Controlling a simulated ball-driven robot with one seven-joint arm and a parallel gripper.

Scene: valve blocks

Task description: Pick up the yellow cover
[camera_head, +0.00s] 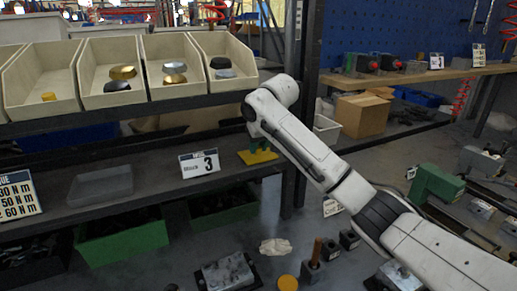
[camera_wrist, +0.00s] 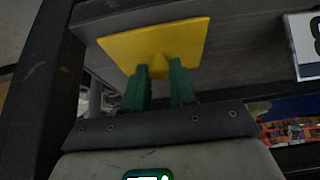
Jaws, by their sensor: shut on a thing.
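The yellow cover (camera_head: 258,156) is a flat yellow plate on the dark shelf, to the right of the white sign with a 3. In the wrist view the yellow cover (camera_wrist: 155,45) shows large and near, with a small raised part at its middle. My gripper (camera_wrist: 160,72) has green fingers, closed on that raised part. My gripper also shows in the head view (camera_head: 258,146), where the arm partly hides it. I cannot tell whether the cover touches the shelf or is slightly above it.
A number 3 sign (camera_head: 199,163) and a clear tray (camera_head: 100,186) stand on the same shelf to the left. Beige bins (camera_head: 110,75) with round caps sit on the shelf above. A dark upright post (camera_head: 297,190) stands close by. A cardboard box (camera_head: 363,115) is at right.

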